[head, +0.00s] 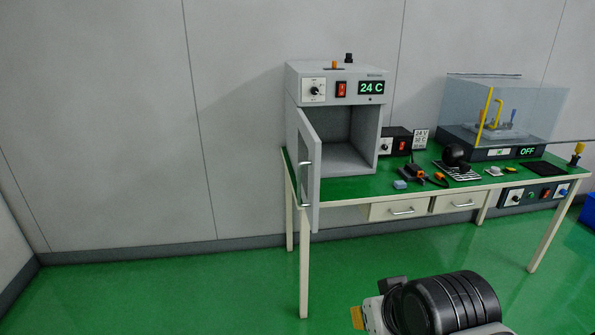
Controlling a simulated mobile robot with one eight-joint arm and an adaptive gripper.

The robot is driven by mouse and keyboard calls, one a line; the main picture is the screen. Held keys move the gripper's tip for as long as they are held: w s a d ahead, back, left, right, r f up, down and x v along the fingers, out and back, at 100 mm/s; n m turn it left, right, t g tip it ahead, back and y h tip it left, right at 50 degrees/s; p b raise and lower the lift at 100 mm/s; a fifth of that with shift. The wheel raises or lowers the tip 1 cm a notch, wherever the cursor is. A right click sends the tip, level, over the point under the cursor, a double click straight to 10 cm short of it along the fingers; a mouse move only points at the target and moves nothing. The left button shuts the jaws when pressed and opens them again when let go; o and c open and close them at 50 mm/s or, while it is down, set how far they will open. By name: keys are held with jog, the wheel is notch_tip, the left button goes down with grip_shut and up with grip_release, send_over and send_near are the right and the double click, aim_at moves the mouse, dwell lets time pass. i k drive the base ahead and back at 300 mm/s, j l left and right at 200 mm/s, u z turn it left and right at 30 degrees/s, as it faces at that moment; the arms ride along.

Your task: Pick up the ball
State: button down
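A dark, rounded object (455,154) sits on the green-topped table, at or just behind a small black-and-white striped piece. It is the most ball-like thing in view, but it is too small and dark to tell for sure that it is the ball. My arm's end (440,303) shows at the bottom right as a thick black ribbed part with a pale housing. A small orange-yellow piece (357,318) juts out at its left. My gripper's fingers cannot be made out clearly. The arm's end appears well in front of the table, apart from the dark object.
A grey oven-like box (335,85) reading 24 C stands at the table's left, its door (309,165) swung open past the front edge. A clear-covered unit (505,115) reading OFF stands at the back right. Small parts lie between them. The green floor at left is clear.

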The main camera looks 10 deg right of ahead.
aim_at(454, 155)
jog(key=i+l+z, duration=0.3)
jog(key=i+l, duration=0.25)
jog(key=i+l+z, duration=0.3)
jog(key=i, duration=0.5)
jog(key=i+l+z, duration=0.3)
jog(key=i, duration=0.4)
jog(key=i+z, duration=0.3)
jog(key=i, duration=0.45)
